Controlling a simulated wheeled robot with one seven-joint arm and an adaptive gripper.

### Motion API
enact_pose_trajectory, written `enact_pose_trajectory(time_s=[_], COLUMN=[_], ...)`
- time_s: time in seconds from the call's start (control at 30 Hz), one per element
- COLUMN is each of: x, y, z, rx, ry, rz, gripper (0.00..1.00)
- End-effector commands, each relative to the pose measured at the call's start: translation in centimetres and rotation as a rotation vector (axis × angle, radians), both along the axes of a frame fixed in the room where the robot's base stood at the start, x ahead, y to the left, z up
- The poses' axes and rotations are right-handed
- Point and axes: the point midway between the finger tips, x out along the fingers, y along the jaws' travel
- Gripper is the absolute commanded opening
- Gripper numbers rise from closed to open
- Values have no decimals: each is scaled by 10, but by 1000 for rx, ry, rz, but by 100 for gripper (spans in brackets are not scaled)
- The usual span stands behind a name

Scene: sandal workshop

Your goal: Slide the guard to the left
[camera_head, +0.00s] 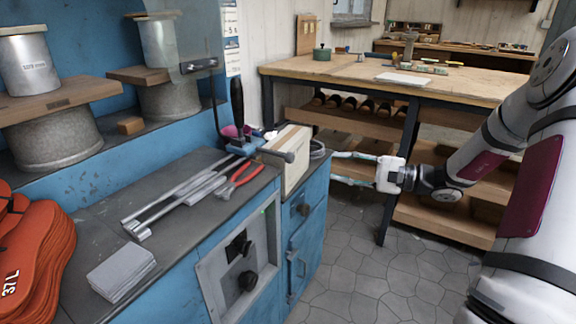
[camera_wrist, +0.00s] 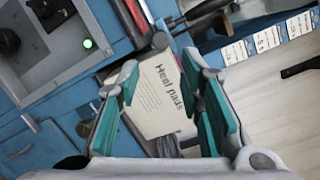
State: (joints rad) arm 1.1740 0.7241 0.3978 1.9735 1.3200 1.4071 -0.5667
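The guard (camera_head: 203,35) is a clear panel at the upper left of the head view, in front of the right-hand grinding roller. A dark handle bar (camera_head: 199,66) is fixed near its lower edge. My gripper (camera_head: 334,167) is right of the blue machine bench, well apart from the guard and its handle. Its teal-padded fingers are spread with nothing between them. In the wrist view my gripper (camera_wrist: 161,68) is also open, with a box behind the gap. I cannot clearly make out the guard in the wrist view.
The beige heel pads box (camera_head: 293,172) stands at the bench's right end and also shows in the wrist view (camera_wrist: 152,90). Red pliers (camera_head: 240,180), metal rods (camera_head: 180,197) and an upright black lever (camera_head: 237,100) are on the bench. A wooden workbench (camera_head: 350,72) stands behind.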

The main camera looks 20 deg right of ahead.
Motion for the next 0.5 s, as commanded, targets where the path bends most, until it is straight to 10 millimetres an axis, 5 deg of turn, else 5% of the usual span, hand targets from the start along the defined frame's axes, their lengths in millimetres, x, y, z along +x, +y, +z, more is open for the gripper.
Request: enact_pose_trajectory(time_s=[0.17, 0.5], x=[10, 52], y=[9, 58], z=[0, -1], rx=[6, 4], ry=[-6, -5], rz=[-3, 0], gripper=[34, 34])
